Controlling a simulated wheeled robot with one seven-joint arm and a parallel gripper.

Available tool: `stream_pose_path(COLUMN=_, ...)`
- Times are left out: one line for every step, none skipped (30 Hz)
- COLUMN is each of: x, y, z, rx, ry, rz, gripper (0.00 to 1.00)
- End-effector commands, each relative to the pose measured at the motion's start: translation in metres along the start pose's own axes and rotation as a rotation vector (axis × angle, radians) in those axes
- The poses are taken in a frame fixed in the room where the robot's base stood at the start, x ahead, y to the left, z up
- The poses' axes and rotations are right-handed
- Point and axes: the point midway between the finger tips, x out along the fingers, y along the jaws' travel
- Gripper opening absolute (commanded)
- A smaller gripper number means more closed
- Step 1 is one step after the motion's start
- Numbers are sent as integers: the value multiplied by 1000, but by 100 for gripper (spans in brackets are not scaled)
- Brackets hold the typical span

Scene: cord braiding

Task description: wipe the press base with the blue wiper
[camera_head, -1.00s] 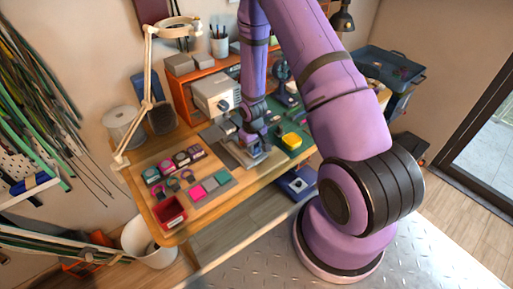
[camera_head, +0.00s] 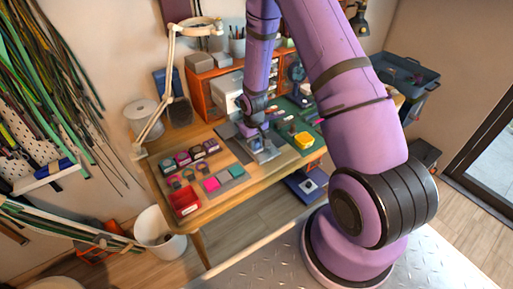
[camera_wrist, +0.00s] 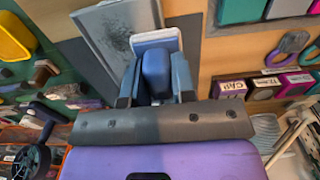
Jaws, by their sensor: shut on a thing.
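My gripper (camera_wrist: 155,88) is shut on the blue wiper (camera_wrist: 155,68), whose dark blue grip sits between the fingers with a paler blue-white edge beyond it. In the head view my gripper (camera_head: 254,133) points down at the table, over the back left part of the grey press base (camera_head: 268,154). The wiper is too small to make out in the head view.
A pale boxy machine (camera_head: 228,92) and an orange shelf (camera_head: 200,88) stand behind. A green mat with a yellow block (camera_head: 303,139) lies to the right. A red tray (camera_head: 185,201), coloured pads and small labelled boxes lie to the left. A magnifier lamp (camera_head: 172,75) stands at the back left.

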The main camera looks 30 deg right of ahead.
Motion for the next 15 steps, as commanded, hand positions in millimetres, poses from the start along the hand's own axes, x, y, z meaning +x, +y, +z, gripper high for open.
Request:
stream_pose_path(x=-5, y=-1, z=-2, rx=0, ry=2, rz=0, gripper=0)
stream_pose_path(x=-8, y=-2, z=-2, rx=0, ry=2, rz=0, gripper=0)
stream_pose_path(x=-12, y=-3, z=-3, rx=-1, ry=1, rz=0, gripper=0)
stream_pose_path(x=-14, y=-3, z=-4, rx=-1, ry=2, rz=0, gripper=0)
stream_pose_path(x=-17, y=-4, z=-4, rx=-1, ry=2, rz=0, gripper=0)
stream_pose_path(x=-20, y=-5, z=-5, rx=-1, ry=2, rz=0, gripper=0)
stream_pose_path(x=-23, y=-6, z=-6, rx=-1, ry=2, rz=0, gripper=0)
stream_pose_path(x=-26, y=-6, z=-7, rx=-2, ry=2, rz=0, gripper=0)
stream_pose_path(x=-30, y=-7, z=-8, rx=-2, ry=2, rz=0, gripper=0)
stream_pose_path(x=-32, y=-8, z=-8, rx=-2, ry=2, rz=0, gripper=0)
stream_pose_path(x=-34, y=-8, z=-9, rx=-2, ry=2, rz=0, gripper=0)
stream_pose_path(x=-37, y=-9, z=-9, rx=-3, ry=1, rz=0, gripper=0)
stream_pose_path(x=-39, y=-9, z=-10, rx=-3, ry=1, rz=0, gripper=0)
stream_pose_path(x=-41, y=-9, z=-10, rx=-3, ry=1, rz=0, gripper=0)
stream_pose_path(x=-42, y=-10, z=-10, rx=-3, ry=0, rz=0, gripper=0)
